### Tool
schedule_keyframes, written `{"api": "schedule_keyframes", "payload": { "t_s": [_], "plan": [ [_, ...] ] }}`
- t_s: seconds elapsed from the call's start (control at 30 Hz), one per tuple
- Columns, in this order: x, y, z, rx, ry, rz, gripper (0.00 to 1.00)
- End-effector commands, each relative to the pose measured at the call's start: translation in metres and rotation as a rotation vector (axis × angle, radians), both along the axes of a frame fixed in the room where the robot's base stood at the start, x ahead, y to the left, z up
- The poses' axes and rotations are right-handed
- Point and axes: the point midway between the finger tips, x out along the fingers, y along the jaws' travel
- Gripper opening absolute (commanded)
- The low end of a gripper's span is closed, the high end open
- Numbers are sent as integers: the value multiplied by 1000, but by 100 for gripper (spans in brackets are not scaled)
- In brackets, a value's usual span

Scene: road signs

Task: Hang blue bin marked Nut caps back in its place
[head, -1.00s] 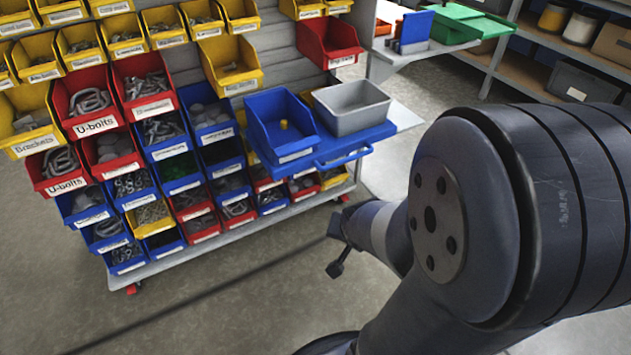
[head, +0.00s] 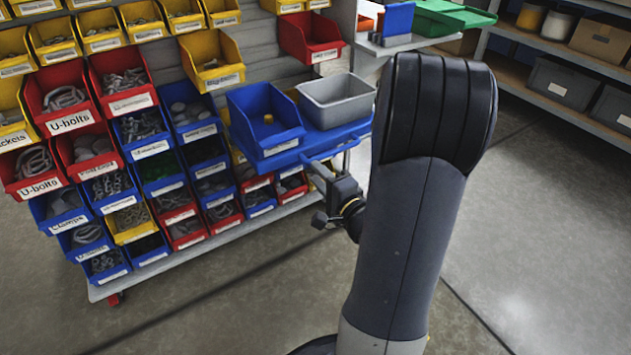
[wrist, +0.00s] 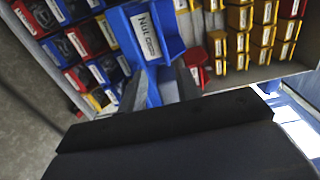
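The blue Nut caps bin (head: 265,118) stands upright on a blue tray (head: 322,146), with a small yellow piece inside. Its label shows in the wrist view (wrist: 146,34), where only "Nut" reads clearly. My gripper (wrist: 160,70) has its two grey fingers apart, with blue tray surface showing between them. In the head view my gripper (head: 318,172) is at the tray's front edge, below and right of the bin. Whether a finger touches the tray cannot be told. The bin is not held.
A grey bin (head: 338,101) stands right of the blue bin on the tray. The rack behind holds rows of yellow, red and blue bins; bare grey slats (head: 165,62) show between some. A side shelf (head: 405,43) holds green and blue items. Floor at right is clear.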

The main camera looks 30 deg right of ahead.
Motion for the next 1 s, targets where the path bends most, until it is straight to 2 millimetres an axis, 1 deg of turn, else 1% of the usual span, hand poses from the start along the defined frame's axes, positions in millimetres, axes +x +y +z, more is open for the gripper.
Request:
{"api": "schedule_keyframes", "payload": {
  "t_s": [0.17,0.5,0.7,0.83,1.0],
  "plan": [
    [11,1,1,4,-6,5,31],
    [59,3,0,3,-5,5,31],
    [80,3,1,3,-4,3,31],
    [87,3,0,3,-3,1,31],
    [89,3,1,4,-4,1,31]
  ]
}}
